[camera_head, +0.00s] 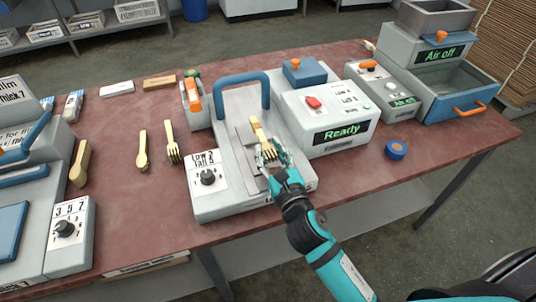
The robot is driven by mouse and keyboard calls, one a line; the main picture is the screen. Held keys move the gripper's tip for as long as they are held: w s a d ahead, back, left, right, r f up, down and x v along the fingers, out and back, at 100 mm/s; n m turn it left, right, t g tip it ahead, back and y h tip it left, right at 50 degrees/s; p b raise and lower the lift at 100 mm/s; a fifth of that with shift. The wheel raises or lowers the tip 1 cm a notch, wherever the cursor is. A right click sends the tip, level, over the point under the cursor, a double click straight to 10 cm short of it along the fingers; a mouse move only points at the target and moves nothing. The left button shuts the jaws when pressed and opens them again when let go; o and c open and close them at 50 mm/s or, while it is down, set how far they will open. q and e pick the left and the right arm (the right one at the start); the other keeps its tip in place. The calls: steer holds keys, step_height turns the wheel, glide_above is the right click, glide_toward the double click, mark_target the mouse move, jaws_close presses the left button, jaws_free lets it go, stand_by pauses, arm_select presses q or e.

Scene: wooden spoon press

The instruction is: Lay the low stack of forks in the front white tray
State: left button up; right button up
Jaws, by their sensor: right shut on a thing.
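My right gripper (272,158) reaches in from the lower right. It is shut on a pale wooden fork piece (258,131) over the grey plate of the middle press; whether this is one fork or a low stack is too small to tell. Another wooden fork piece (172,143) lies on the red table left of the press, its tines toward me. A wooden spoon piece (142,152) lies beside it, and a thicker wooden piece (80,164) lies farther left. I cannot make out the front white tray for certain. My left gripper is out of view.
The press has a blue handle (242,77) and a dial box (208,178). A white "Ready" unit (338,134) stands to its right, near a blue round thing (396,150). White baskets (88,21) sit on the back shelf. Clear red tabletop (140,205) lies left of the press.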

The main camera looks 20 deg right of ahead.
steer(key=shift+w+f+b, duration=0.2)
steer(key=shift+w+f, duration=0.15)
steer(key=shift+f, duration=0.2)
steer(key=shift+w+f+b, duration=0.15)
steer(key=shift+w+f, duration=0.15)
steer(key=shift+f, duration=0.7)
steer(key=shift+f, duration=0.25)
steer(key=o, duration=1)
